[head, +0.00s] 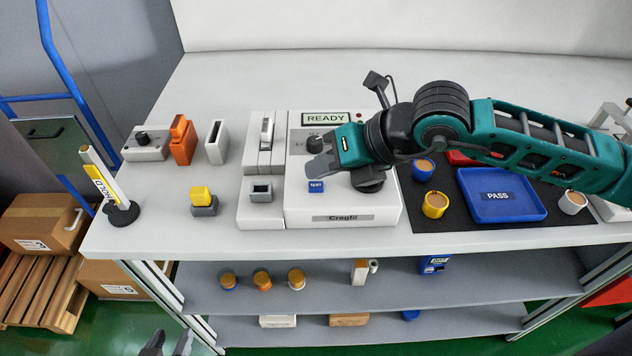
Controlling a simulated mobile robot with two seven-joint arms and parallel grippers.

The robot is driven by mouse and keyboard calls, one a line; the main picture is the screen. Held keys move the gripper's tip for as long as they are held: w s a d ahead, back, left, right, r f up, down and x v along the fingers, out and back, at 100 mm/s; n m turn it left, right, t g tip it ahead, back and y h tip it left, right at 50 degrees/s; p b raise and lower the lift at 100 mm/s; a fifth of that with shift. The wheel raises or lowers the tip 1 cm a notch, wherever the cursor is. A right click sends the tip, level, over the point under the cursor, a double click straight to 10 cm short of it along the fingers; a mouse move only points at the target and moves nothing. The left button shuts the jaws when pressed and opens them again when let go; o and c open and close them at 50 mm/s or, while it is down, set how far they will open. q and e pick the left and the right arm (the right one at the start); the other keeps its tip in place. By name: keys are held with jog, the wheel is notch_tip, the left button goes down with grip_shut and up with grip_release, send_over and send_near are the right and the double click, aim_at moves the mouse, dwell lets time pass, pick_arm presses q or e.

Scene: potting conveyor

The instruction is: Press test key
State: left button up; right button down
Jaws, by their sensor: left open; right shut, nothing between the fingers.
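My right gripper (312,170) is shut and empty. Its tips appear just behind the key in the picture, over the machine; I cannot tell the height gap or whether they touch anything. The key's face shows. My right arm hides part of the machine's right side. My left gripper (169,344) is open and empty at the bottom edge, in front of the table and low.
A blue "PASS" tray (503,215) and several small cups, one yellow (435,204), sit on a black mat to the right. A yellow-topped block (203,199), an orange holder (182,142) and a "HOLD" post (108,185) stand left. The front left tabletop is clear.

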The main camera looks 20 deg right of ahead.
jog(key=shift+f, duration=0.15)
jog(key=shift+f+b, duration=0.35)
jog(key=shift+b, duration=0.3)
jog(key=shift+f+b, duration=0.35)
jog(key=shift+b, duration=0.15)
dwell(0.5)
jog(key=shift+r, duration=0.1)
jog(key=shift+r+p, duration=0.4)
jog(key=shift+r, duration=0.35)
